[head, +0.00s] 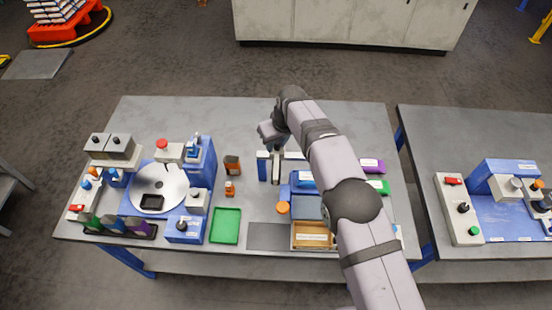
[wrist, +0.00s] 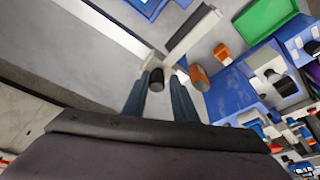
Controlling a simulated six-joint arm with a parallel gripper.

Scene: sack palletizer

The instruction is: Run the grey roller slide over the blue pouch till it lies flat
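My gripper (head: 270,135) is over the back middle of the table, pointing down. In the wrist view its two blue-grey fingers (wrist: 160,85) stand apart. A short dark knob (wrist: 157,80) shows between them, with a visible gap on at least one side. A light grey bar (wrist: 194,34), probably the roller slide, extends from beside the knob; it also shows in the head view (head: 276,168), just below the gripper. A blue item with a pale label (head: 303,180) lies right of the bar; I cannot tell whether it is the pouch. My arm hides part of that area.
A green tray (head: 225,226) lies left of centre. A brown can (head: 232,165) and an orange bottle (head: 230,188) stand left of the bar. A blue station with a round disc (head: 158,188) fills the left side. The back left of the table is clear.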

